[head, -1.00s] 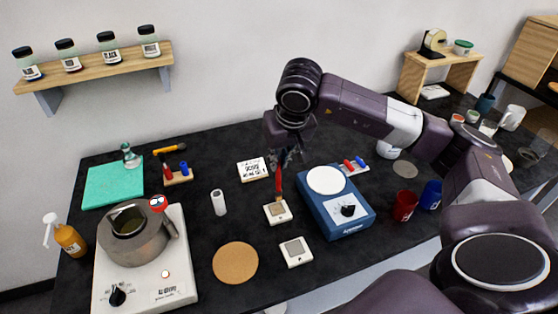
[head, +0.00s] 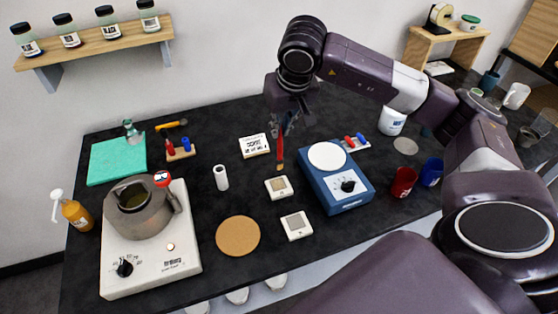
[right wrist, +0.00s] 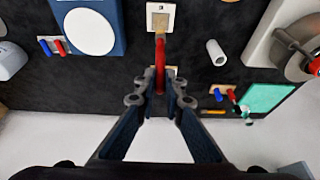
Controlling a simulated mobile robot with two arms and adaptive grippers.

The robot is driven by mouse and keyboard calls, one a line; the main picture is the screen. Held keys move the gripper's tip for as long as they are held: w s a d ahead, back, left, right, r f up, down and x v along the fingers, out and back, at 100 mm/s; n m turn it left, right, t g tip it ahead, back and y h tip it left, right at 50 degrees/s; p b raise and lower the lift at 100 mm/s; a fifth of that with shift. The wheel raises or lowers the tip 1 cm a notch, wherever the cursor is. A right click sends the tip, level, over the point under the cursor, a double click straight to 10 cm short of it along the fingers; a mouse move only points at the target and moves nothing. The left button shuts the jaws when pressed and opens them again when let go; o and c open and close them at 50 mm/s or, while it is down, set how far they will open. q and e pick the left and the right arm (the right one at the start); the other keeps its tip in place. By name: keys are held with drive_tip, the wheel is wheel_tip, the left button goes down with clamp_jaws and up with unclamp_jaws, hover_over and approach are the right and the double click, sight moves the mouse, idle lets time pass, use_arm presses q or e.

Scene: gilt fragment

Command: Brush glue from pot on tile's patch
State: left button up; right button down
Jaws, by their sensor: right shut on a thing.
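My right gripper (head: 282,124) is shut on a brush with a red handle (head: 280,153), which points down. In the right wrist view the red handle (right wrist: 160,58) runs from the fingers (right wrist: 160,92) toward a tile (right wrist: 160,19). The brush's lower end is just over or at the back edge of a white tile with a tan patch (head: 278,188); contact cannot be told. A second white tile with a greyish patch (head: 296,225) lies in front of it. The grey-brown pot (head: 139,212) stands on a white hot plate (head: 150,276) at left. My left gripper is not in view.
A blue scale (head: 345,198) stands close right of the tiles. A cork mat (head: 238,236), a white cylinder (head: 221,178) and a label card (head: 254,145) lie around them. Red (head: 403,182) and blue (head: 431,171) cups stand at right. A bottle (head: 75,214) stands at far left.

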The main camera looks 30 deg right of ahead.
sight(281, 150)
drive_tip(key=shift+f, duration=0.15)
wheel_tip(281, 150, down, 7)
drive_tip(key=b, duration=0.7)
drive_tip(key=shift+f+b, duration=0.9)
drive_tip(key=shift+b, duration=0.05)
idle(0.5)
drive_tip(key=shift+w, duration=0.1)
